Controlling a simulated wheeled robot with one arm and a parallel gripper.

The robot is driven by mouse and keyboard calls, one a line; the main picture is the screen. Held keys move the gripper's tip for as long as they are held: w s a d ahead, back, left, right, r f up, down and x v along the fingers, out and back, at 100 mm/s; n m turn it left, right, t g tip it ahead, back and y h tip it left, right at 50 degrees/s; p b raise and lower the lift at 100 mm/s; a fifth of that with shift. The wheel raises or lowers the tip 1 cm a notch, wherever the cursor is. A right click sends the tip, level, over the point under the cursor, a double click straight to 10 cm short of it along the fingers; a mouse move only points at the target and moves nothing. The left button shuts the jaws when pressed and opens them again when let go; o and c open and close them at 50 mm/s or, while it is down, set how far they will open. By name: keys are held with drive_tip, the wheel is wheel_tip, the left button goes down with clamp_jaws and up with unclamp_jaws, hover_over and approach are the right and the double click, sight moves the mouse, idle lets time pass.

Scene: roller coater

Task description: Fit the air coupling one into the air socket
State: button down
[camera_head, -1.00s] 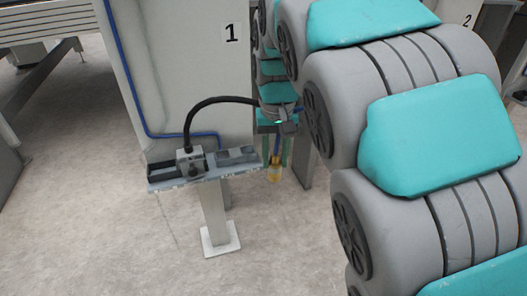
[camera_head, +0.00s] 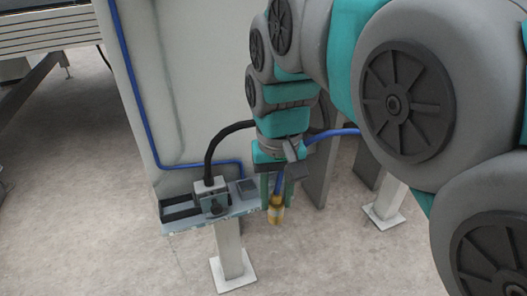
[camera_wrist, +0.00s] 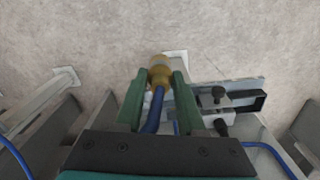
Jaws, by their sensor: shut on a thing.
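My gripper (camera_wrist: 158,100) has two green fingers. It is shut on the air coupling (camera_wrist: 160,74), a brass-coloured cylinder on a blue hose (camera_wrist: 154,112). In the head view the coupling (camera_head: 276,212) hangs below my gripper (camera_head: 277,186), pointing down, at the right end of the grey shelf. In the wrist view the coupling's end points away from the fingers. I cannot clearly pick out the air socket. A grey block (camera_head: 212,194) with a black knob and black cable sits on the shelf, left of my gripper and apart from the coupling.
The narrow shelf (camera_head: 180,228) has dark slots and stands on a post (camera_head: 229,248) in front of a pale machine panel (camera_head: 190,90). A blue line (camera_head: 134,102) runs down the panel. Another post foot (camera_head: 384,215) is at the right. Open floor lies in front.

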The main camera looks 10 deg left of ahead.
drive_tip(key=shift+w+a+f+p, duration=0.15)
drive_tip(key=shift+w+a+f, duration=0.65)
drive_tip(key=shift+w+a, duration=0.8)
drive_tip(key=shift+w+a+f+p, duration=0.1)
drive_tip(key=shift+w+a+f, duration=0.95)
drive_tip(key=shift+w, duration=0.95)
drive_tip(key=shift+w+a+f+p, duration=0.15)
drive_tip(key=shift+w+a+f, duration=0.45)
drive_tip(key=shift+w+a, duration=1.1)
drive_tip(key=shift+w+d+f, duration=0.1)
drive_tip(key=shift+d, duration=0.05)
drive_tip(key=c, duration=0.5)
unclamp_jaws()
wheel_tip(320, 180, up, 12)
drive_tip(key=shift+r, duration=0.15)
